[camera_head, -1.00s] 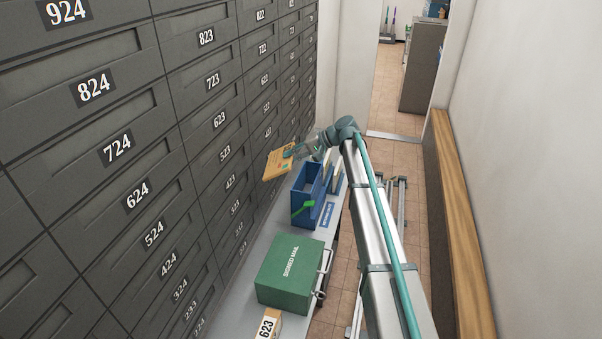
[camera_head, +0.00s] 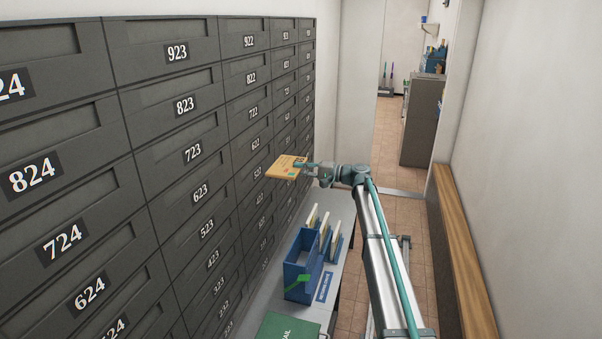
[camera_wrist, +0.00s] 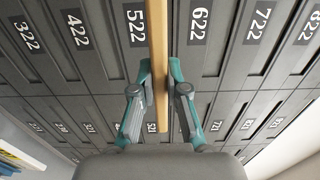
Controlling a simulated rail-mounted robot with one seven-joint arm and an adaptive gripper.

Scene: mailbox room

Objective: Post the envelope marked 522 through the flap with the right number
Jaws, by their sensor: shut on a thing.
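My gripper (camera_head: 303,165) is shut on a tan envelope (camera_head: 287,167), held out to the left, apart from the grey wall of mailboxes as far as I can see. Its printed number is too small to read. In the wrist view the envelope (camera_wrist: 157,45) is edge-on between the teal fingers of my gripper (camera_wrist: 160,85). Its far edge lies between the label of flap 522 (camera_wrist: 137,28) on its left and flap 622 (camera_wrist: 199,22) on its right. In the head view flap 522 (camera_head: 257,171) is left of the envelope, partly small and dim.
A wooden bench (camera_head: 462,255) runs along the right wall. The air above the shelf is clear.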

